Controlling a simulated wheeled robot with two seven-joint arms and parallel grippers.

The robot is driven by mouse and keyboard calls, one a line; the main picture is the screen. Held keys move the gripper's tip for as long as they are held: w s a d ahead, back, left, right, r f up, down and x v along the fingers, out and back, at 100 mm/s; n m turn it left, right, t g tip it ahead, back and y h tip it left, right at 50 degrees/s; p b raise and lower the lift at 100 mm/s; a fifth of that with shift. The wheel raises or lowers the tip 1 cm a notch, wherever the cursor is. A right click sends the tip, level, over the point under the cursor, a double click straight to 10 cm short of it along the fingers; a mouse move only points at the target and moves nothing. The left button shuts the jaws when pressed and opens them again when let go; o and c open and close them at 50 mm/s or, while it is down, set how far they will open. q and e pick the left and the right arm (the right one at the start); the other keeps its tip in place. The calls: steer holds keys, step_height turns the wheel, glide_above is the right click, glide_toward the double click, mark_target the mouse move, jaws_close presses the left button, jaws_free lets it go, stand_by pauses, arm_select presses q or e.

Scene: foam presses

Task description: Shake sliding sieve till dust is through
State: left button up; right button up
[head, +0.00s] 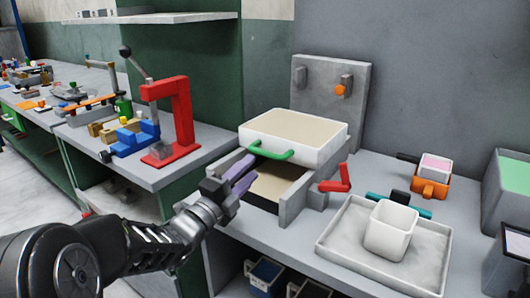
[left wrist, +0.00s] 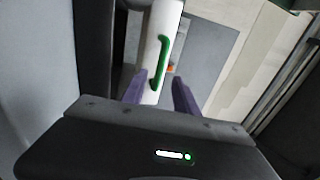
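The sliding sieve (head: 295,139) is a white box with a beige surface, sitting on a grey frame (head: 293,201). A green handle (head: 268,151) is on its front. Beige material (head: 273,185) shows in the opening below the sieve. My left gripper (head: 245,175) has purple fingers in front of and a little below the handle. The left wrist view shows these fingers (left wrist: 161,90) spread apart, with the green handle (left wrist: 163,62) just beyond them and nothing visible between the tips. It cannot be told whether a finger touches the handle. My right gripper is out of view.
A red lever (head: 336,181) stands right of the frame. A white cup (head: 389,229) stands in a light tray (head: 340,248) at the front right. An orange holder (head: 429,188) is behind it. A red press (head: 177,120) stands on the left bench.

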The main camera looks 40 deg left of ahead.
mark_target(263, 155)
arm_select(q)
steer(key=shift+w+r+p, duration=0.15)
steer(key=shift+w+r, duration=0.1)
steer(key=shift+w, duration=1.05)
steer(key=shift+w+r+p, duration=0.1)
steer(key=shift+w+r, duration=0.2)
steer(key=shift+w, duration=0.95)
steer(key=shift+w+r+p, duration=0.15)
steer(key=shift+w+r, duration=0.1)
steer(key=shift+w, duration=1.05)
steer(key=shift+c, duration=0.3)
steer(key=shift+a, duration=0.1)
jaws_close()
